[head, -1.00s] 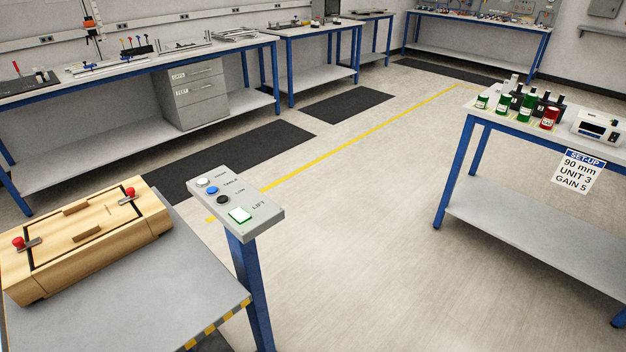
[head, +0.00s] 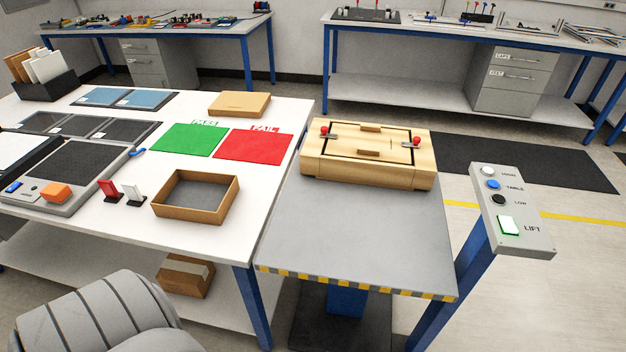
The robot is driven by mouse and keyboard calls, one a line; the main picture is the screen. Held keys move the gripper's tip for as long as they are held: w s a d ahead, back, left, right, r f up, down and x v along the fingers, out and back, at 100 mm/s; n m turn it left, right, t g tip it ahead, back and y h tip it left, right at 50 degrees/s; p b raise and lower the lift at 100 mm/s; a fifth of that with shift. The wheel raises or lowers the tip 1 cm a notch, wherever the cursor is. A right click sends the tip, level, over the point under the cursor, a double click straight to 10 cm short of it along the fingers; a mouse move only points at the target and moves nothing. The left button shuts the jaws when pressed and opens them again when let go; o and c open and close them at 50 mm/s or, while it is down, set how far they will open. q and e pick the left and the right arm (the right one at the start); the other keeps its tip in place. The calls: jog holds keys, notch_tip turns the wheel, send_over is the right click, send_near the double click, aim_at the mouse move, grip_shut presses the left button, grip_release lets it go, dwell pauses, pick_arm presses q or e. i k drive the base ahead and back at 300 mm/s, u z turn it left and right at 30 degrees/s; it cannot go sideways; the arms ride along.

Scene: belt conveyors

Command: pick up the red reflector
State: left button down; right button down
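A small upright red piece on a dark foot (head: 109,191), which looks like the red reflector, stands on the white table (head: 215,226) at the left in the head view. A similar upright white piece (head: 133,194) stands just right of it. An open cardboard box (head: 197,214) is to their right, and a grey device with an orange block (head: 56,192) is to their left. Neither of my grippers is in view.
A green PASS mat (head: 189,139) and a red FAIL mat (head: 254,147) lie behind the box. A grey lift table (head: 365,235) bears a wooden case (head: 367,158); a button panel (head: 510,211) stands right. A grey ribbed chair-like back (head: 95,315) is at the front left.

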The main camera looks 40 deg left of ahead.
aim_at(108, 188)
jog(key=u, duration=3.7)
jog(key=i, duration=1.15)
jog(key=z, duration=1.95)
